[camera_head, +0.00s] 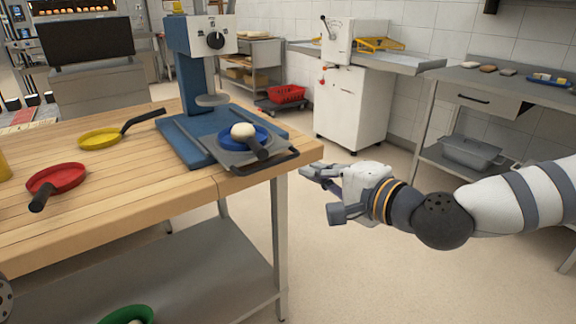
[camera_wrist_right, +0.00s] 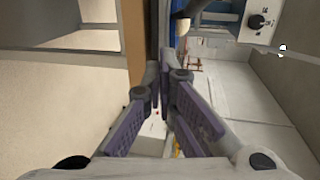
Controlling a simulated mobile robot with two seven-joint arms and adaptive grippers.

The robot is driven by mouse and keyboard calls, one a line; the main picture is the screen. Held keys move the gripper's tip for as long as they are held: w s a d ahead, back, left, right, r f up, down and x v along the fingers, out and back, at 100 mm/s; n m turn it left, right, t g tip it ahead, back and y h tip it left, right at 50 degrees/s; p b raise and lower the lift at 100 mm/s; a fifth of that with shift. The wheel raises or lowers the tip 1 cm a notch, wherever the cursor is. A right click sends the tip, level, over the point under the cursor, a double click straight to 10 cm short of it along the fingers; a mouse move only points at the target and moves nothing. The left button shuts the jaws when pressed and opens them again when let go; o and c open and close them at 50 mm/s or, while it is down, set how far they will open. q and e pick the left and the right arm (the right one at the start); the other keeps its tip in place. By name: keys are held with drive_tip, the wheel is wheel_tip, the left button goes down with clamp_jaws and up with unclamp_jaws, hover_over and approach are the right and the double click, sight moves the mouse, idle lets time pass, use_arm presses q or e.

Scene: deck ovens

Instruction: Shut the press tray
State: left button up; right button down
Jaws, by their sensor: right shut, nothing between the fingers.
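The press (camera_head: 197,60) is blue with a white head and dial, and stands on the wooden table. Its grey tray (camera_head: 226,158) is slid out of the blue base toward the table's right front edge. A black handle (camera_head: 270,166) is at its outer end. A blue pan (camera_head: 259,133) with a pale dough ball (camera_head: 243,130) sits on the tray. My right gripper (camera_head: 318,190) is shut and empty, right of the handle and apart from it, beyond the table edge. Its fingers (camera_wrist_right: 166,76) also show in the right wrist view.
A yellow pan (camera_head: 99,138) and a red pan (camera_head: 56,179) lie on the wooden table (camera_head: 140,185). A white machine (camera_head: 350,105) and a steel bench (camera_head: 500,87) stand behind my right arm. Open floor lies right of the table.

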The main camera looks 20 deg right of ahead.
sight(277, 160)
drive_tip(key=b+x, duration=0.1)
drive_tip(key=x, duration=0.7)
drive_tip(key=shift+w+f, duration=0.1)
drive_tip(key=shift+f, duration=0.05)
use_arm(q)
drive_tip(key=shift+s+f+g, duration=0.3)
drive_tip(key=shift+s+f, duration=0.55)
drive_tip(key=shift+f, duration=0.1)
use_arm(e)
drive_tip(key=shift+w+a, duration=0.25)
drive_tip(key=shift+w, duration=0.25)
drive_tip(key=shift+w, duration=0.1)
